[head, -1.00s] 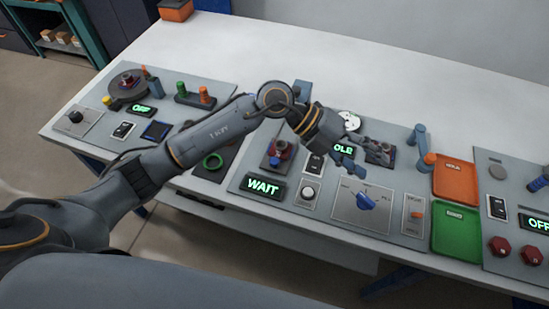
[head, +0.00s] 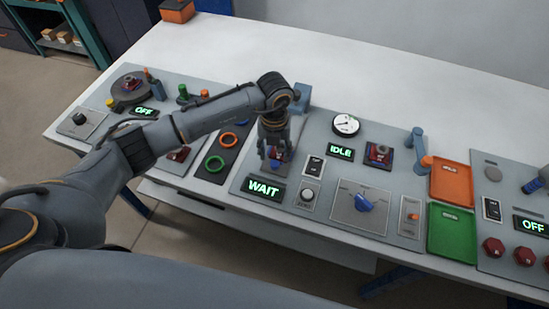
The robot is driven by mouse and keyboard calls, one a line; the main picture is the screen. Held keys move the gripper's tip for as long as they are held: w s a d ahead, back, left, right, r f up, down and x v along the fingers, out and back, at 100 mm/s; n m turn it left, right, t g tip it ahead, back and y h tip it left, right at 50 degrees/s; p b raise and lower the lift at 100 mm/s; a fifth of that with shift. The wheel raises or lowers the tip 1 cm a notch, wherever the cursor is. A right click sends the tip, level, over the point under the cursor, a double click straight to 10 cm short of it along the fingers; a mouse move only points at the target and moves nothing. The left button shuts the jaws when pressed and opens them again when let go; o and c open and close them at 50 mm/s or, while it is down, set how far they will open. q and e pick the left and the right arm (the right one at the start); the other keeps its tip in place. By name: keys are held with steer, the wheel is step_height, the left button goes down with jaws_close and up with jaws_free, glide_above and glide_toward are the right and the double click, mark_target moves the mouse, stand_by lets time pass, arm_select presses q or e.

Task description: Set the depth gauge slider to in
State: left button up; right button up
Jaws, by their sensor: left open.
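A small upright plate with an orange knob (head: 413,217) stands on the middle panel, just left of the green tray; it looks like the slider. The knob sits around the middle of the plate, and the lettering is too small to read. My left gripper (head: 276,163) is open and points down over a fixture with a red and blue piece (head: 275,160), behind the WAIT display. Its fingers partly hide that piece; I cannot tell whether they touch it. The gripper is well to the left of the orange knob. My right gripper is not in view.
A blue rotary knob (head: 364,203) and a white round gauge (head: 345,124) are on the middle panel.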

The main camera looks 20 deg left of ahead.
mark_target(275, 162)
arm_select(q)
steer(key=shift+f+p, duration=0.35)
steer(key=shift+f, duration=2.25)
jaws_close()
